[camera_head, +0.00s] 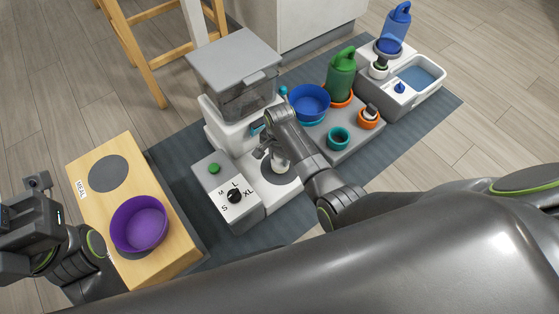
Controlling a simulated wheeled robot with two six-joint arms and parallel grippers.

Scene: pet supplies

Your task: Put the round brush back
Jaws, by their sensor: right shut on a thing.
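My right gripper (266,150) is shut in front of the white feeder, above the feeder's grey round pad. A small whitish thing (281,161) shows at its jaws, most likely the round brush. The jaws and wrist hide much of it, so its shape and any contact with the pad are unclear. On the grey stand behind, an orange cup (368,122) holds a small white and dark item, and a teal cup (338,138) looks empty. My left gripper (38,186) is at the left edge beside the wooden stand; its jaws do not show clearly.
The feeder (236,80) has a size dial and green button. A purple bowl (139,224) sits on the wooden stand (168,187). A blue bowl (308,102), green bottle (342,72), blue bottle (396,25) and water basin (418,75) stand behind. The dark mat's right end is clear.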

